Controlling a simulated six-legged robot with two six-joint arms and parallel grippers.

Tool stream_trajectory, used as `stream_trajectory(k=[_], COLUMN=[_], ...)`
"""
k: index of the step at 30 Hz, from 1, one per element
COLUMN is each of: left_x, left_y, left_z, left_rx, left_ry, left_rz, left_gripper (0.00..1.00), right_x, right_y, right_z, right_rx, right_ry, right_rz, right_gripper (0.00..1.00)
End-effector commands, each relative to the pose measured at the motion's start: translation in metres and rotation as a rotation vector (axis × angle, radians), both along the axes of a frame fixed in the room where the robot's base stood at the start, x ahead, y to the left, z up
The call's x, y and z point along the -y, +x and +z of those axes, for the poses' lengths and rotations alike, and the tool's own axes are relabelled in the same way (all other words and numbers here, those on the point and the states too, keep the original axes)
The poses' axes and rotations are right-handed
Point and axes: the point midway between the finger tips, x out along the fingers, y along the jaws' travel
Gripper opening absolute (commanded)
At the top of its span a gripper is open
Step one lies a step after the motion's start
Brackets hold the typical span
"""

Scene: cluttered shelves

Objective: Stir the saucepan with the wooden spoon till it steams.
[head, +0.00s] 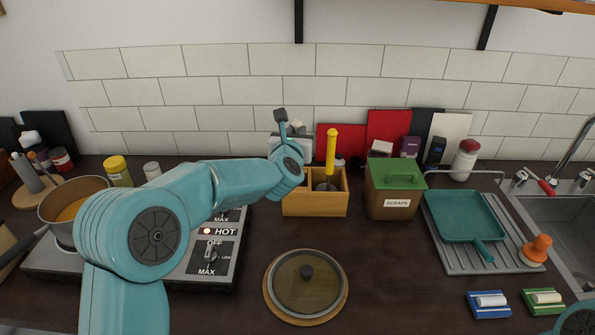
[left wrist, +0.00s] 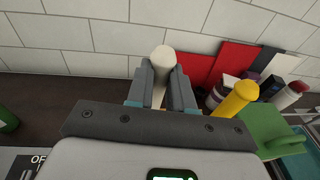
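The saucepan (head: 47,212), with orange liquid (head: 70,210) in it, stands at the left of the hob, partly behind my left arm. No steam shows over it. My left gripper (head: 296,136) is at the wooden utensil box (head: 315,208), mostly hidden behind my wrist in the head view. In the left wrist view my left gripper (left wrist: 165,88) has its fingers close on both sides of a pale, round-ended handle (left wrist: 162,58), apparently the wooden spoon. The spoon's other end is hidden. My right gripper is out of view; only part of that arm shows.
A yellow-handled utensil (head: 331,152) stands in the box, right of my gripper. The green-lidded scraps bin (head: 393,195) is close by on the right. A lidded wooden board (head: 270,300) lies in front. The hob (head: 228,262) has a lit HOT light. A teal pan (head: 465,215) sits farther right.

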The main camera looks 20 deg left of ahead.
Motion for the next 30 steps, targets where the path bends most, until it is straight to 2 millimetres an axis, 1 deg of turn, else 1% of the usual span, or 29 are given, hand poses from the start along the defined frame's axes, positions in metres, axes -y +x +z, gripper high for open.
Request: stream_trajectory(k=[5, 30], left_x=[0.000, 0.000], left_y=[0.000, 0.000], left_z=[0.001, 0.076], left_rx=[-0.001, 0.000], left_ry=[0.000, 0.000], left_rz=[0.000, -0.001], left_gripper=[0.00, 0.00], right_x=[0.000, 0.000], right_y=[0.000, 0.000], right_z=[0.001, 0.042], right_rx=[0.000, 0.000], right_ry=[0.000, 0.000], right_rz=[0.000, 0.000], right_gripper=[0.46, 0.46])
